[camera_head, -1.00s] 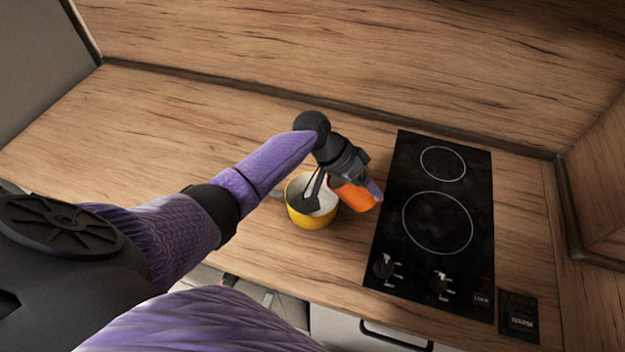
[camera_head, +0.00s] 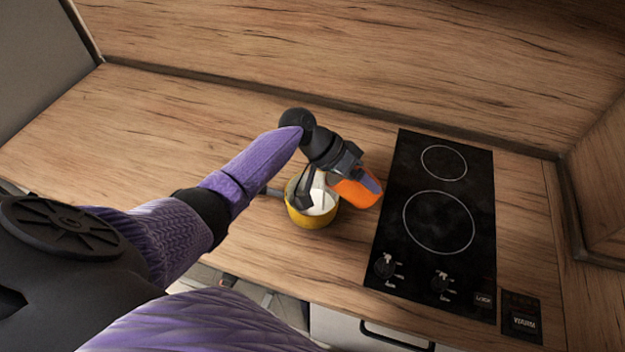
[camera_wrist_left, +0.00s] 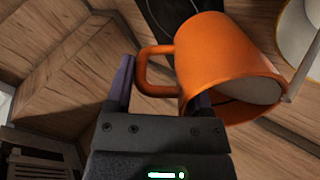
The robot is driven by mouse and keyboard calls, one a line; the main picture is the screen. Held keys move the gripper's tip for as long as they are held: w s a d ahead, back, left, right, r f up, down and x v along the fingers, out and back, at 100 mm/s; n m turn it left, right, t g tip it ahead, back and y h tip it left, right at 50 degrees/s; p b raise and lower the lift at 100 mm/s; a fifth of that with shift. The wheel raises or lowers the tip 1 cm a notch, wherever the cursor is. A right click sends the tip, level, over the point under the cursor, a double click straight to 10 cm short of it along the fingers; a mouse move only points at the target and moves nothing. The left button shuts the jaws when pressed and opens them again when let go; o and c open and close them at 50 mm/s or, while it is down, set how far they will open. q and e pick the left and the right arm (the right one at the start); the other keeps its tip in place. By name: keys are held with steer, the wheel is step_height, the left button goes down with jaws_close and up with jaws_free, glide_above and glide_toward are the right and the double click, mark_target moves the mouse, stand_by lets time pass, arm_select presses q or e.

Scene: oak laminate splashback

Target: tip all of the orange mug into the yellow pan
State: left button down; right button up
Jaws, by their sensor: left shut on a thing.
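The orange mug (camera_head: 352,190) is tilted well over, just above and to the right of the yellow pan (camera_head: 312,218). My left gripper (camera_head: 340,180) is shut on the mug at its handle side. In the left wrist view the mug (camera_wrist_left: 225,55) shows its handle between the fingers (camera_wrist_left: 162,75), and its mouth faces lower right. Its inside looks pale. The pan's pale inside shows at the top right there (camera_wrist_left: 300,30), with a thin whitish streak between mug and pan. In the head view a white patch lies near the mug's mouth over the pan. My right gripper is not seen.
A black hob (camera_head: 437,225) with two ring zones and knobs lies right of the mug. The wooden counter (camera_head: 130,130) is clear at the left, with a splashback (camera_head: 350,60) behind.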

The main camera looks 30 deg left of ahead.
arm_select(q)
steer(key=shift+s+a+r+t+h+b, duration=0.1)
steer(key=shift+a+r+t+h+b, duration=0.1)
steer(key=shift+a+r+h+b, duration=0.3)
steer(key=shift+s+a+r+t+h+b, duration=0.1)
steer(key=shift+a+r+t+h+b, duration=0.1)
steer(key=shift+r+h+b, duration=0.5)
stand_by(1.1)
steer(key=shift+s+a+r+t+h+b, duration=0.15)
steer(key=shift+a+h+b, duration=0.15)
steer(key=shift+h, duration=0.2)
steer(key=shift+a+f+t+h+b, duration=0.1)
steer(key=shift+a+t+h+b, duration=0.1)
steer(key=shift+h+b, duration=0.25)
stand_by(0.5)
steer(key=shift+s+a+r+h+b, duration=0.2)
steer(key=shift+a+h+b, duration=0.25)
steer(key=shift+a+b, duration=0.2)
steer(key=shift+s+a+r+h+b, duration=0.2)
steer(key=shift+a+h+b, duration=0.2)
steer(key=shift+a+b, duration=0.2)
steer(key=shift+s+a+r+t+h+b, duration=0.15)
steer(key=shift+a+t+h+b, duration=0.15)
steer(key=shift+a+h+b, duration=0.4)
steer(key=shift+s+a+r+t+h+b, duration=0.2)
steer(key=shift+h+b, duration=0.3)
steer(key=shift+b, duration=0.45)
stand_by(0.4)
